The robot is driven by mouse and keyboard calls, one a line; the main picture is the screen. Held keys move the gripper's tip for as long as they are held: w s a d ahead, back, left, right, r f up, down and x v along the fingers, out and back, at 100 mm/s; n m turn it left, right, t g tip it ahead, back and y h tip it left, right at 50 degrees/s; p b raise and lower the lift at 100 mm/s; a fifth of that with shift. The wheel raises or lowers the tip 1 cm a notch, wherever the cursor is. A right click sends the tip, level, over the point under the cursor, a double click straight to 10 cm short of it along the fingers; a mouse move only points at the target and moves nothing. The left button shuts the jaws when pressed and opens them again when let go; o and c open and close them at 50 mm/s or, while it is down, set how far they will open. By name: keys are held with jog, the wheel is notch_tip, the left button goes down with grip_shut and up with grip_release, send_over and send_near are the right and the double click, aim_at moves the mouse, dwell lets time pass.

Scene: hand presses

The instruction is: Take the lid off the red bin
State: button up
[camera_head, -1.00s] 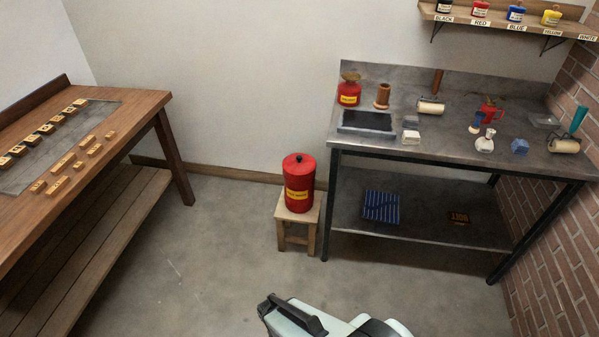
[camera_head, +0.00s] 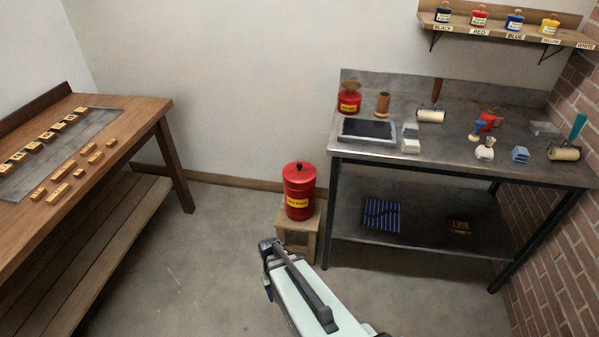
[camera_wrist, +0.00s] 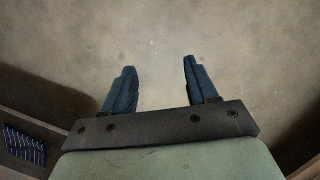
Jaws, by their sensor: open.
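The red bin (camera_head: 299,197) stands upright on a small wooden stool (camera_head: 296,240) in the head view. It has a yellow label on its front. Its red lid (camera_head: 299,173), with a small dark knob (camera_head: 299,165), is on top. My arm reaches up from the bottom of the head view, and its end is in front of the stool, apart from the bin. In the wrist view my gripper (camera_wrist: 158,80) has its two dark fingers spread, with only floor between them. The bin does not show in the wrist view.
A metal workbench (camera_head: 420,172) with rollers, tins and a dark slab stands at the right. A wooden table (camera_head: 110,185) with several blocks stands at the left. A shelf of ink jars (camera_head: 500,32) hangs above the workbench.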

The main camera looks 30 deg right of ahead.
jog(key=w+d+r+n+t+h, duration=0.1)
jog(key=w+d+r, duration=0.75)
jog(key=w, duration=0.35)
jog(key=w+d+r+n+t+h, duration=0.1)
jog(key=w+d+r+t, duration=0.1)
jog(key=w+d+r, duration=0.8)
jog(key=w+d+r+n+t+h, duration=0.15)
jog(key=w+d+r, duration=0.5)
jog(key=w, duration=0.65)
jog(key=n+g+h, duration=0.2)
jog(key=n, duration=1.5)
send_over(299, 165)
jog(key=a, duration=0.2)
jog(key=shift+y, duration=0.25)
jog(key=f, duration=0.5)
jog(key=shift+s+a, duration=0.2)
jog(key=shift+s, duration=0.1)
jog(key=shift+w+x, duration=0.2)
jog(key=shift+x, duration=1.15)
jog(key=shift+w+x, duration=0.2)
jog(key=shift+x, duration=1.1)
jog(key=shift+c, duration=0.5)
